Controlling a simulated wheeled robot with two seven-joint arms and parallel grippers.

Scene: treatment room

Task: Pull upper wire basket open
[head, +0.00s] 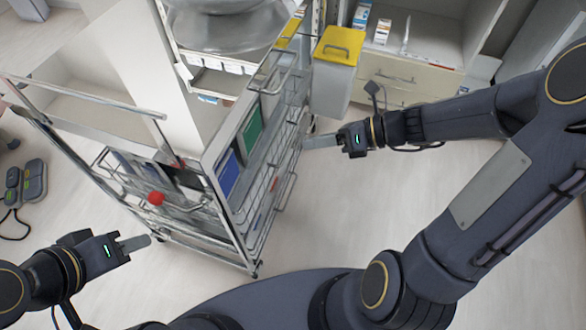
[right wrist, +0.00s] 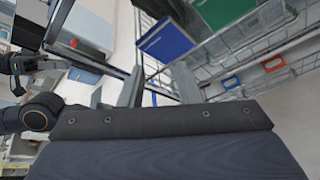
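A wheeled metal cart stands left of centre in the head view. Its upper wire basket (head: 272,158) is on the side facing my right gripper, beside a blue panel (head: 228,173) and a green panel (head: 252,131). In the right wrist view the wire basket (right wrist: 238,45) lies beyond the fingertips, to the right. My right gripper (head: 322,141) is to the right of the cart and apart from it; its two fingers (right wrist: 158,88) stand apart with nothing held. My left gripper (head: 134,243) is in front of the cart's left part, apart from it; its finger gap is not clear.
A lower basket (right wrist: 275,66) carries red and blue labels. A red ball (head: 156,198) sits on the cart's near side. A yellow-lidded bin (head: 337,70) stands behind my right gripper, by a drawer cabinet (head: 400,80). A foot pedal (head: 33,181) lies at far left.

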